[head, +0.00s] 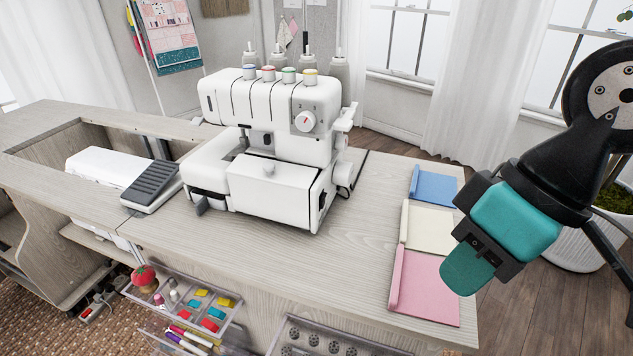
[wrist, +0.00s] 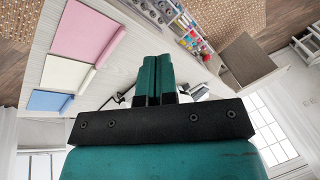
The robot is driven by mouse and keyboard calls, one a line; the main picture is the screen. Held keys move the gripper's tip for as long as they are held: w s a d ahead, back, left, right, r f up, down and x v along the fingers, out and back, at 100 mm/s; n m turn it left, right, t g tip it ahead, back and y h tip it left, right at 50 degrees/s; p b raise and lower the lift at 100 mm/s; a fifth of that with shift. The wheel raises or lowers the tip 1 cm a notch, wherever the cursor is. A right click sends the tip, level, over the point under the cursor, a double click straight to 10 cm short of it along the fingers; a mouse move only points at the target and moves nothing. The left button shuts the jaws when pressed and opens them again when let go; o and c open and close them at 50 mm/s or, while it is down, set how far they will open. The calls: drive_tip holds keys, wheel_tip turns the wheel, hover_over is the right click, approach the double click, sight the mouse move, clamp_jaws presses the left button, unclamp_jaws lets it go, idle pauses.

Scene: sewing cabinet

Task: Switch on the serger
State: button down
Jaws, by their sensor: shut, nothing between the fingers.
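The white serger (head: 268,140) stands upright on the grey wooden cabinet top (head: 375,190), with several coloured tension dials on top and a red-marked dial (head: 305,120) on its front. Its right side shows only at a steep angle, and I cannot make out a power switch. My gripper (head: 465,275) is shut and empty, over the right end of the cabinet, to the right of the serger and apart from it. In the wrist view the two teal fingers (wrist: 155,75) lie together and hide most of the serger behind them.
Blue (head: 434,187), cream (head: 428,228) and pink (head: 425,285) folded fabrics lie at the cabinet's right end, near my gripper. A grey foot pedal (head: 152,185) sits left of the serger. Clear drawers (head: 190,310) hang open in front. Bare top lies between serger and fabrics.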

drive_tip(key=shift+w+a, duration=0.15)
drive_tip(key=shift+a, duration=0.05)
drive_tip(key=w+d+f+m+t+y+p, duration=0.1)
drive_tip(key=w+m+p, duration=0.3)
drive_tip(key=w, duration=0.6)
drive_tip(key=w+d+f+m+t+y+p, duration=0.1)
drive_tip(key=w+f+m+t+y+p, duration=0.1)
drive_tip(key=w+f+m+y+p, duration=0.2)
drive_tip(key=w+m, duration=0.3)
drive_tip(key=w, duration=0.3)
drive_tip(key=shift+w+d+t+p, duration=0.15)
drive_tip(key=shift+t+p, duration=0.2)
drive_tip(key=shift+t, duration=0.05)
